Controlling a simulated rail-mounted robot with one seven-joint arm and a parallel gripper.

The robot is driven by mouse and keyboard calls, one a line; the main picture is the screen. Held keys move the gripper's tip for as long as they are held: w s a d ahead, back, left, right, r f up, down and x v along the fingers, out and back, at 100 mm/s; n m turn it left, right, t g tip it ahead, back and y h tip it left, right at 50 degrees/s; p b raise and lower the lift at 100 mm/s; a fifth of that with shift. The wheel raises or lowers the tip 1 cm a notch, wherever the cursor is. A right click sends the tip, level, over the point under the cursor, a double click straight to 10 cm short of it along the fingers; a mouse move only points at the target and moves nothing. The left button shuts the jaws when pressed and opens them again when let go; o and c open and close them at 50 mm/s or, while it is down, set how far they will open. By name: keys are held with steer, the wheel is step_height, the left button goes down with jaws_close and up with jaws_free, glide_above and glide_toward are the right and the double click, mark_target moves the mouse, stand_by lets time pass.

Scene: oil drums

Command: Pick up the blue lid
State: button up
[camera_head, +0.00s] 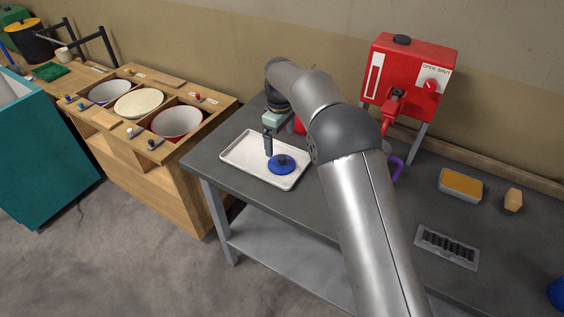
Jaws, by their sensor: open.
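The blue lid (285,165) is a round disc with a dark knob on top. It lies on the right part of a shallow white tray (240,152) on the dark grey table. My gripper (268,154) points down over the tray, just left of the lid and close to its left edge. It is open, and no object shows between its fingers. Only one finger shows clearly, and whether it touches the lid cannot be told from this view. My arm passes over the table to the right of the lid.
A red tank (405,72) with a tap stands behind my arm. A purple handled thing (396,168) is partly hidden by the arm. An orange-topped tin (461,182), a wooden block (513,200) and a slotted plate (447,247) lie right. A wooden counter (190,150) with bowls stands left.

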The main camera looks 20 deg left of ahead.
mark_target(282, 157)
step_height(282, 157, down, 4)
steer(key=shift+r, duration=0.25)
steer(key=shift+d+f+p, duration=0.2)
steer(key=shift+f+p, duration=1.1)
steer(key=shift+f, duration=1.45)
steer(key=shift+c, duration=0.3)
steer(key=c, duration=0.8)
